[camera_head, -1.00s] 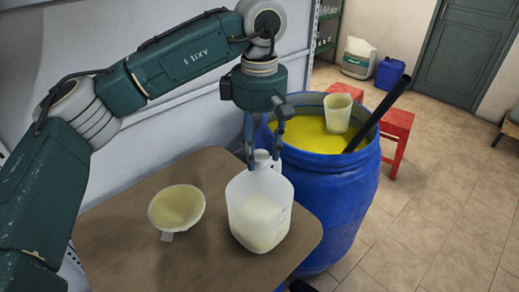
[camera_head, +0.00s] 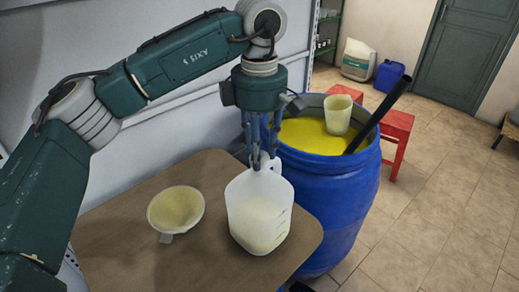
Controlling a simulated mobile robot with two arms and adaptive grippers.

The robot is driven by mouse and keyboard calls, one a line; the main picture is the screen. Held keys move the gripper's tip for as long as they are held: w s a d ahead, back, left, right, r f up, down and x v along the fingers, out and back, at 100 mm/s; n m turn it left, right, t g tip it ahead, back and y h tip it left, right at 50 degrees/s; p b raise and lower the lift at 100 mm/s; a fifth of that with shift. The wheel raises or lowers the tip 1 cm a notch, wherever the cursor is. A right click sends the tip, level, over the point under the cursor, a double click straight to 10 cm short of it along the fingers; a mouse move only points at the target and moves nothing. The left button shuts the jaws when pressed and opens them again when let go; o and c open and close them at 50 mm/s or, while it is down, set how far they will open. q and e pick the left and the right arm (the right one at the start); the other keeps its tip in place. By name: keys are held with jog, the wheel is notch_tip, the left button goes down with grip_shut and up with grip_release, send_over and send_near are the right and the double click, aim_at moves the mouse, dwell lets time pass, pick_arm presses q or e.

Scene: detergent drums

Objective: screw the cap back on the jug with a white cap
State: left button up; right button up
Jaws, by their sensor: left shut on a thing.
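The translucent jug (camera_head: 258,212) stands upright on the brown table, with pale liquid in its lower part. My left gripper (camera_head: 262,163) points straight down over the jug's mouth and is shut at its neck. A small white bit, likely the white cap (camera_head: 264,158), shows between the fingertips; the fingers hide most of it and I cannot tell how it sits on the neck. My right gripper is not in view.
A pale funnel (camera_head: 176,209) lies on the table (camera_head: 120,235) left of the jug. A blue drum (camera_head: 330,200) of yellow liquid, with a cup (camera_head: 338,114) and a dark paddle (camera_head: 380,112), stands close on the right. Red stools (camera_head: 396,128) stand behind it.

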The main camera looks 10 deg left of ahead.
pick_arm(q)
jog(key=shift+f, duration=0.1)
jog(key=m, duration=0.3)
jog(key=shift+p, duration=0.4)
jog(key=shift+s+f+m, duration=0.1)
jog(key=shift+m, duration=1.2)
jog(key=shift+m+p, duration=0.3)
jog(key=shift+m, duration=0.5)
jog(key=m, duration=0.4)
jog(key=shift+m, duration=0.3)
